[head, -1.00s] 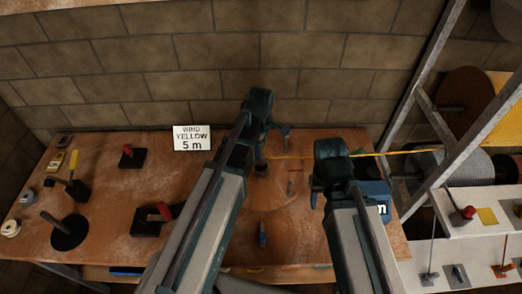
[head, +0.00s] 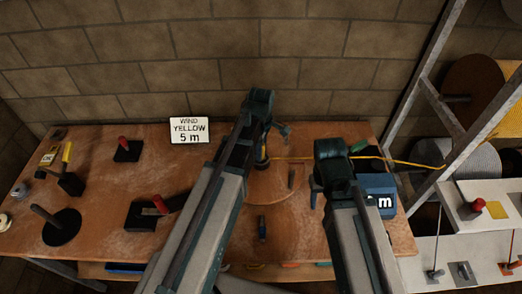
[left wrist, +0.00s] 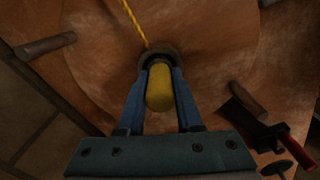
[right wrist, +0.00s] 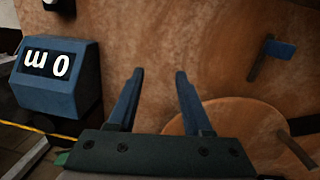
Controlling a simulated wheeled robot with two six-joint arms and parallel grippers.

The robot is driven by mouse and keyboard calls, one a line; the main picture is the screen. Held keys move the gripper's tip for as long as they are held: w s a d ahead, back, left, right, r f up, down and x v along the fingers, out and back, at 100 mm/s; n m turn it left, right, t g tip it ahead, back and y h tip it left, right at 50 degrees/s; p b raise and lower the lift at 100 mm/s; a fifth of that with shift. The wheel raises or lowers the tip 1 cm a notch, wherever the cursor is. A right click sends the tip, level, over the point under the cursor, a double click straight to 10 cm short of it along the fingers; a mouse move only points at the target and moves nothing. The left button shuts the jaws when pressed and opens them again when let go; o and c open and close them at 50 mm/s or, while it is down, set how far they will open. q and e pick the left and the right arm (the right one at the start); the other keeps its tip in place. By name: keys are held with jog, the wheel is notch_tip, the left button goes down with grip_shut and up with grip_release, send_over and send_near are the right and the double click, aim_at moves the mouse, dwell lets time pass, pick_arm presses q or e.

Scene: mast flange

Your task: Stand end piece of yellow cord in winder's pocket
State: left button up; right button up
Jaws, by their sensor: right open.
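The yellow end piece (left wrist: 160,90) stands between the fingers of my left gripper (left wrist: 160,72), which are closed against its sides. Its far end meets a dark round pocket (left wrist: 172,52); how deep it sits is hidden. The yellow cord (left wrist: 134,20) runs away from the pocket across the winder's round wooden disc (left wrist: 95,70). In the head view my left gripper (head: 268,148) is over the disc, and the cord (head: 300,158) leads right. My right gripper (right wrist: 160,75) is open and empty above the bench, beside the disc.
A blue meter box (right wrist: 65,75) marked "m" stands right of the winder. A peg (head: 291,178) stands up from the disc. A metal rack with spools (head: 475,85) is right.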

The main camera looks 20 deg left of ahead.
pick_arm(q)
jog(key=o, duration=0.5)
jog(key=shift+c, duration=0.2)
jog(key=shift+r, duration=0.1)
notch_tip(320, 180, up, 14)
jog(key=p, duration=1.3)
jog(key=shift+p, duration=0.4)
jog(key=shift+f, duration=0.2)
jog(key=s+d+f+m+b, duration=0.5)
jog(key=s+m, duration=0.2)
jog(key=m, duration=0.3)
jog(key=s+d+f+m+y+b, duration=0.1)
jog(key=s+d+f+m+b, duration=0.4)
jog(key=m, duration=0.5)
jog(key=shift+s+d+f+m+b, duration=0.3)
jog(key=shift+s+f+b, duration=0.3)
jog(key=shift+s, duration=0.55)
